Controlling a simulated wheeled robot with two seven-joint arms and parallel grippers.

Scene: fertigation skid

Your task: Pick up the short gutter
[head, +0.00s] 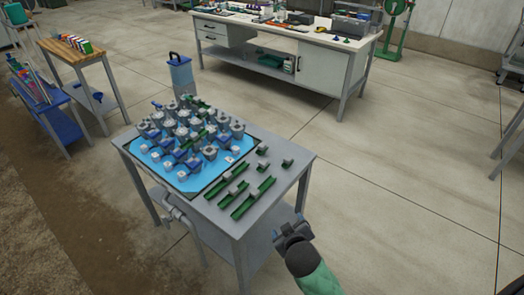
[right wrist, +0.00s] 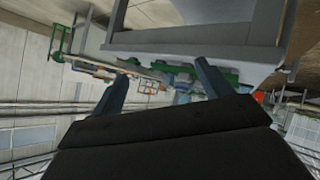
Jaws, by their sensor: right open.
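Several green gutter pieces lie on the right part of the grey table in the head view. Longer ones (head: 253,198) lie near the front edge. Short green pieces (head: 288,162) with grey parts lie farther back and to the right; which one is the short gutter I cannot tell for sure. My right gripper (head: 287,228) is off the table's right front side, apart from all the pieces. In the right wrist view its two fingers (right wrist: 162,82) are spread with nothing between them. My left gripper is not in view.
A blue mat (head: 160,170) on the table (head: 215,215) bears crowded grey and blue fittings, with more green channels among them. A white workbench (head: 322,65) with tools is at the back. Floor to the right is clear.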

